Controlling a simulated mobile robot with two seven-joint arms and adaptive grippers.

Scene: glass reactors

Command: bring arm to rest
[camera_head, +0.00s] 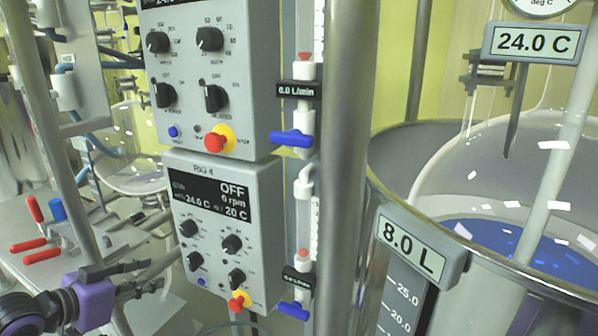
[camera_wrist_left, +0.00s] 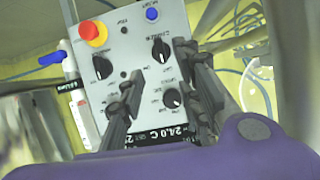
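My left gripper (camera_head: 160,264) comes in low at the left of the head view, with a purple body and dark fingers. It is in front and left of the lower control box (camera_head: 226,215), which reads OFF, 0 rpm. In the left wrist view, the gripper's two fingers (camera_wrist_left: 160,62) are spread apart with nothing between them. A grey control box (camera_wrist_left: 125,45) shows upside down beyond them, with black knobs, a blue button and a red-and-yellow stop button. I cannot tell whether the fingers touch the box. My right gripper is not in view.
An upper control box (camera_head: 210,75) sits above the lower one. Blue valve handles (camera_head: 292,138) stick out beside a metal post (camera_head: 347,170). A large reactor vessel (camera_head: 480,215) with blue liquid stands right. Red-handled clamps (camera_head: 40,256) lie on the left bench.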

